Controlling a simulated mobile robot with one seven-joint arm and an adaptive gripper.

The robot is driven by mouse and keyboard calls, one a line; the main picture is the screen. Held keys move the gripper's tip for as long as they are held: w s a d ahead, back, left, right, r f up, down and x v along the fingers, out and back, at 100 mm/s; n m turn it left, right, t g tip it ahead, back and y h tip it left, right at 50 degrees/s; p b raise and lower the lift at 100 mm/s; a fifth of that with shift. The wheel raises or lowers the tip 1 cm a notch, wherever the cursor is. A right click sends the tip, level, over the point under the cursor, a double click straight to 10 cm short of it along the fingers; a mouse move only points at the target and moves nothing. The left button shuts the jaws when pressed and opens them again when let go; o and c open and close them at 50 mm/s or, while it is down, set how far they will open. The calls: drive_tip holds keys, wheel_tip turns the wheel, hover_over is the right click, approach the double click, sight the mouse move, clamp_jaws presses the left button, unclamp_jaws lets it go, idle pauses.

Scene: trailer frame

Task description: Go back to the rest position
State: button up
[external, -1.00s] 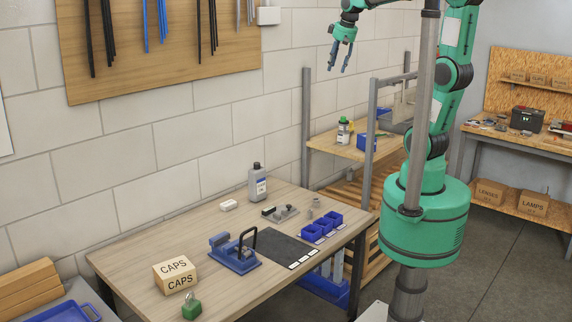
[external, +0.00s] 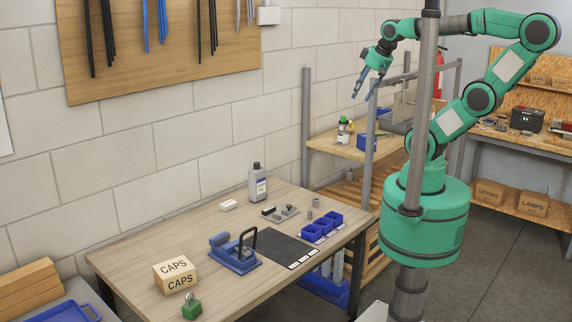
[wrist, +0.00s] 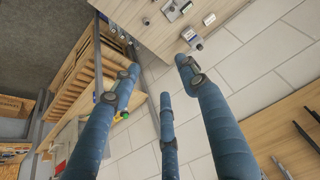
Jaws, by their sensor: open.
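My gripper (external: 366,88) is open and empty. In the external view it hangs in the air high above the right end of the wooden table (external: 135,262), in front of the block wall. Its blue fingers (wrist: 165,100) spread apart in the wrist view with nothing between them. My green arm rises from its base, bends at an elbow at the upper right, and reaches left to the gripper. No object touches the gripper.
The table holds a CAPS box (external: 174,273), a blue clamp fixture (external: 234,254), a grey bottle (external: 257,183), blue bins (external: 322,227) and a dark mat (external: 277,250). A shelf rack (external: 325,142) stands behind. A grey post (external: 423,90) stands before my arm.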

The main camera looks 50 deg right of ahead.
drive_tip(key=shift+f, duration=0.15)
wheel_tip(320, 180, down, 18)
drive_tip(key=b, duration=1.8)
drive_tip(key=shift+f+b, duration=0.15)
drive_tip(key=shift+b, duration=0.15)
